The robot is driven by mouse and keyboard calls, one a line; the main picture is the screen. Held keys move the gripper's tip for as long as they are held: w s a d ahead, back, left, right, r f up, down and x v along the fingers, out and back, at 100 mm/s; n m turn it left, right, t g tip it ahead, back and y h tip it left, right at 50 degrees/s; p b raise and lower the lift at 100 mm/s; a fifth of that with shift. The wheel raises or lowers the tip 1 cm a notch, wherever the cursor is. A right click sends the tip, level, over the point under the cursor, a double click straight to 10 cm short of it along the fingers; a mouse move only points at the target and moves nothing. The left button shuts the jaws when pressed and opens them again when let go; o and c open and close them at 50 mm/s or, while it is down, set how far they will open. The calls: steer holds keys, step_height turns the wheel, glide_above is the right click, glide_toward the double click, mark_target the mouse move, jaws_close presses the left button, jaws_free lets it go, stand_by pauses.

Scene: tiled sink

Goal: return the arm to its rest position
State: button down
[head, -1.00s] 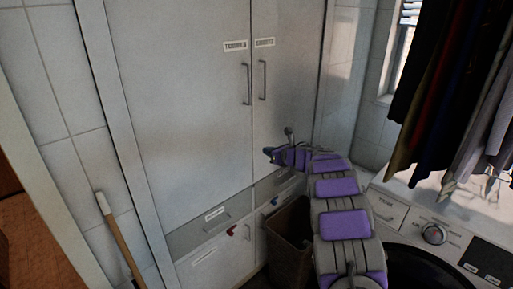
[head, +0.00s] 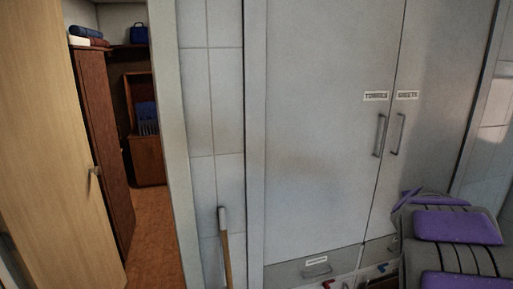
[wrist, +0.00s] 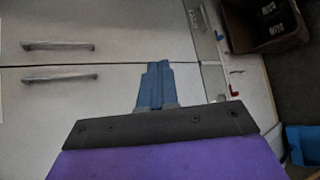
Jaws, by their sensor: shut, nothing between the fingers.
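My arm, grey with purple pads, reaches in from the lower right of the head view, in front of the tall cabinet. In the wrist view my gripper (wrist: 156,78) shows as narrow blue-grey fingers, shut together with nothing held. Behind the fingers are the pale cabinet doors (wrist: 90,120). I cannot tell the exact gap between the fingertips and the doors.
The tall cabinet (head: 320,150) has labelled doors with handles (head: 380,135). A wooden stick (head: 226,255) leans at the tiled wall (head: 212,130). An open doorway to the left shows clear orange floor (head: 155,240). The wrist view shows a dark basket (wrist: 262,22) and a blue object (wrist: 303,145).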

steer(key=s+a+f+m+g+y, duration=0.2)
steer(key=s+a+f+m+g, duration=0.2)
steer(key=s+a, duration=0.6)
steer(key=s+a+f+m+g+y, duration=0.3)
steer(key=s+a+m, duration=0.3)
steer(key=s, duration=1.3)
steer(key=s+a+f+m+g+y, duration=0.2)
steer(key=s+a+f+m+g, duration=0.2)
steer(key=s+a, duration=1.1)
step_height(320, 180, down, 2)
steer(key=shift+s+f+m+g+y, duration=0.1)
steer(key=shift+s+m+g+y, duration=0.2)
steer(key=shift+m, duration=0.6)
